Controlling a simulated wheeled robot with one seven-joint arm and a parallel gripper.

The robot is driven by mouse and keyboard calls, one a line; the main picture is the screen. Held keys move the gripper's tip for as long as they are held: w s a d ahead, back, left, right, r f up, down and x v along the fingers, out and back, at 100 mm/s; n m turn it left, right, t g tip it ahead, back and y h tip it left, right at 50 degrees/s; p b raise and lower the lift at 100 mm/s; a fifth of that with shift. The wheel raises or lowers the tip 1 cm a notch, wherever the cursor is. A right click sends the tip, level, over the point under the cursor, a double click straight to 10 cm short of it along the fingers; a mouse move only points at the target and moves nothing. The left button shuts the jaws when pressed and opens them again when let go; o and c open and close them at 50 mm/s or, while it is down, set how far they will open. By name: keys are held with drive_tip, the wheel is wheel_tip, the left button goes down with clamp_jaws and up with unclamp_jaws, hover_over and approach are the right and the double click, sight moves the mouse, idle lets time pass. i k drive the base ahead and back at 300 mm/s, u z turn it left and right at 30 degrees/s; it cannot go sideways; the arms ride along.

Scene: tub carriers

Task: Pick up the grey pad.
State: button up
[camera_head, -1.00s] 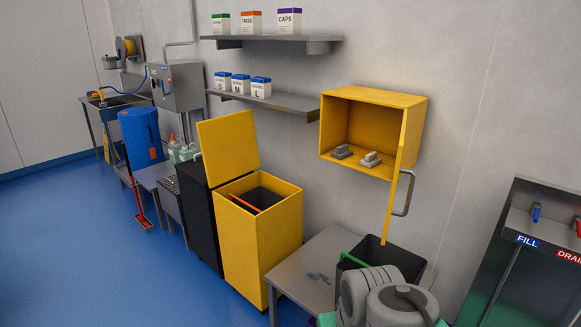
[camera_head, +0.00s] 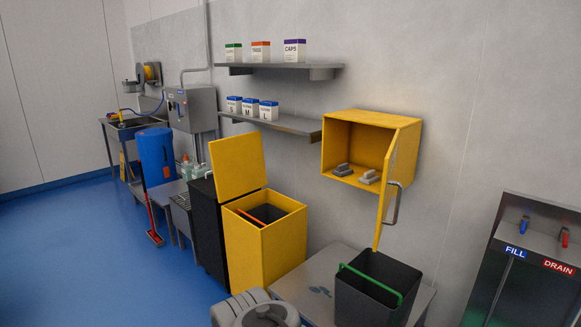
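Two small grey block-like things sit on the floor of an open yellow wall cabinet (camera_head: 372,116). The left one (camera_head: 342,170) looks darker; the right one (camera_head: 370,177) looks a little lighter. Either could be the grey pad; I cannot tell which from here. The cabinet's door stands open at its right side, with a grey handle. Part of my arm shows at the bottom edge, well below and left of the cabinet. My gripper is not in view.
Below the cabinet, a dark bucket (camera_head: 366,303) with a green handle stands on a steel table (camera_head: 306,272). An open yellow bin (camera_head: 262,245) stands left of it. Shelves (camera_head: 282,69) with boxes hang upper left. A FILL/DRAIN panel (camera_head: 536,250) is right. Blue floor is clear at left.

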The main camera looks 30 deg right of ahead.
sight(343, 169)
drive_tip(key=u, duration=0.35)
drive_tip(key=i, duration=2.55)
drive_tip(key=z, duration=1.65)
drive_tip(key=i, duration=0.8)
drive_tip(key=z, duration=0.8)
